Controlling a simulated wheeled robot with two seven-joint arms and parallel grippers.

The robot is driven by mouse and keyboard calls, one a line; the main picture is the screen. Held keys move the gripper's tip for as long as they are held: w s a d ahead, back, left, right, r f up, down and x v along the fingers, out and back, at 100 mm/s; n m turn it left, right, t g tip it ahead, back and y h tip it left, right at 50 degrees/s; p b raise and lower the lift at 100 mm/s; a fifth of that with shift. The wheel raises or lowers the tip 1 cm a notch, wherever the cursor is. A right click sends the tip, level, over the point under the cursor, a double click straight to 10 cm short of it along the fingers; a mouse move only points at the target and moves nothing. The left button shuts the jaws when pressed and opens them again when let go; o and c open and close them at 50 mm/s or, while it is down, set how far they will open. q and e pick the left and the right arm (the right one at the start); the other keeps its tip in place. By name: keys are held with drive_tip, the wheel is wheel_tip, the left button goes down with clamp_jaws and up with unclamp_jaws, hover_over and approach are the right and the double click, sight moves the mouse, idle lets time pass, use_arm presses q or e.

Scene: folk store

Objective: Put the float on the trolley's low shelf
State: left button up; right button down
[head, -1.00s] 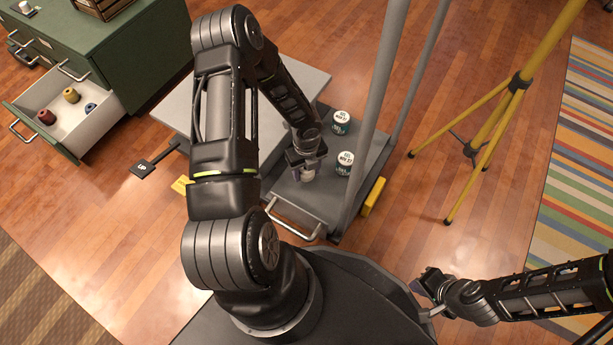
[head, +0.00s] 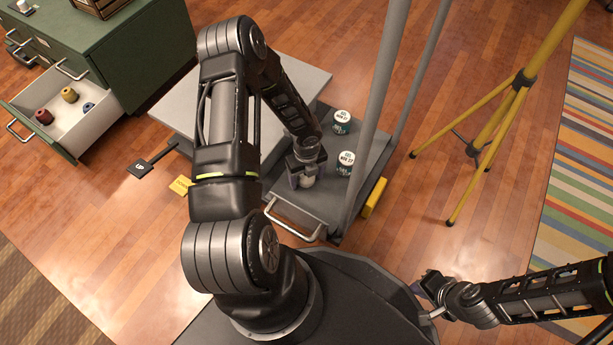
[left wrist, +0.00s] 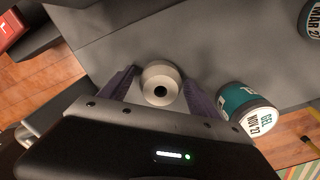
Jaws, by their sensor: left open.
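The float is a pale, round piece with a dark centre hole. In the left wrist view the float (left wrist: 161,84) stands on the grey shelf (left wrist: 120,50), between the spread fingers of my left gripper (left wrist: 160,88). In the head view the float (head: 307,182) shows just below the gripper (head: 306,176) on the trolley's low shelf (head: 318,205). The left gripper is open around the float, with a finger on each side. Whether the fingers touch it I cannot tell. My right gripper (head: 428,288) is at the lower right; its fingertips are unclear.
Two labelled tubs, one nearer (head: 345,163) and one farther (head: 341,122), stand on the shelf right of the left gripper. Trolley posts (head: 372,110) rise beside them. A grey lift table (head: 180,105), a green cabinet with an open drawer (head: 85,125) and a yellow tripod (head: 490,115) stand around.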

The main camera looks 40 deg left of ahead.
use_arm(q)
wheel_tip(320, 180, up, 12)
drive_tip(key=p, duration=0.5)
drive_tip(key=shift+r, duration=0.15)
idle(0.6)
